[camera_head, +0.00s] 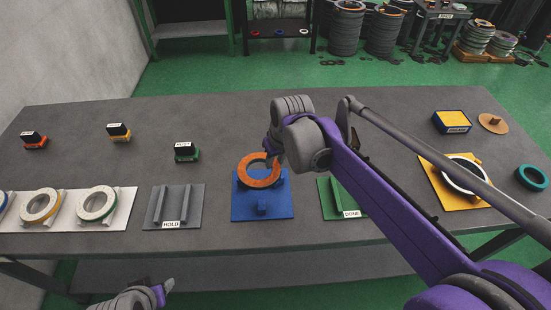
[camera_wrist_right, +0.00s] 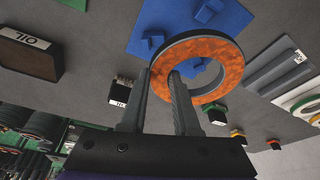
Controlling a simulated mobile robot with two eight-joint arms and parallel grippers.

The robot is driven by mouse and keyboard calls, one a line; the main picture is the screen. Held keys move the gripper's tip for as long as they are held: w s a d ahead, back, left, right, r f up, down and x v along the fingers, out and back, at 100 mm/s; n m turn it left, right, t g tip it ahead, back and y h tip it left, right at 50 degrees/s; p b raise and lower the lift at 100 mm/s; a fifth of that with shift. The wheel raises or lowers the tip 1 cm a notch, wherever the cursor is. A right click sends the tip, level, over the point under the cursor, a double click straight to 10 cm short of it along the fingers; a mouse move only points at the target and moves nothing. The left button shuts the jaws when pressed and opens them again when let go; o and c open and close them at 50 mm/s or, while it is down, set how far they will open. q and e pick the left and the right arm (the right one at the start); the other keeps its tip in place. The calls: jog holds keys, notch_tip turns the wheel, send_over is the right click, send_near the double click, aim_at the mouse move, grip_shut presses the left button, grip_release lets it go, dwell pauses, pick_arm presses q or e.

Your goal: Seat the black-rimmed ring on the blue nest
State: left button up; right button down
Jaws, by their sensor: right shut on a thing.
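The held ring (camera_head: 258,182) has a speckled orange face; in the wrist view (camera_wrist_right: 229,60) its rim looks dark grey. My right gripper (camera_head: 276,157) is shut on one side of it, with the fingers (camera_wrist_right: 160,74) gripping its wall. The blue nest (camera_head: 280,209) is a square plate with small raised blue blocks, one showing in front of the ring. The ring overlaps the nest's back part in the head view and looks raised above it; the exact gap is unclear. The nest also shows in the wrist view (camera_wrist_right: 178,14). My left gripper (camera_head: 164,290) is low at the front edge, its jaws unclear.
A grey HOLD rack (camera_head: 182,205) stands left of the nest, a green DONE rack (camera_head: 330,197) right. A white tray (camera_head: 122,210) carries rings. A yellow plate (camera_head: 452,194) bears a white, dark-rimmed ring (camera_head: 447,177). A teal ring (camera_head: 532,178) lies far right. Small labelled blocks stand behind.

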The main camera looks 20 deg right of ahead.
jog(key=shift+d, duration=0.15)
jog(key=shift+a, duration=0.25)
jog(key=shift+d, duration=0.1)
jog(key=shift+f, duration=0.25)
jog(key=shift+f+b, duration=1.35)
jog(key=shift+f, duration=0.75)
jog(key=shift+f, duration=0.5)
dwell(0.7)
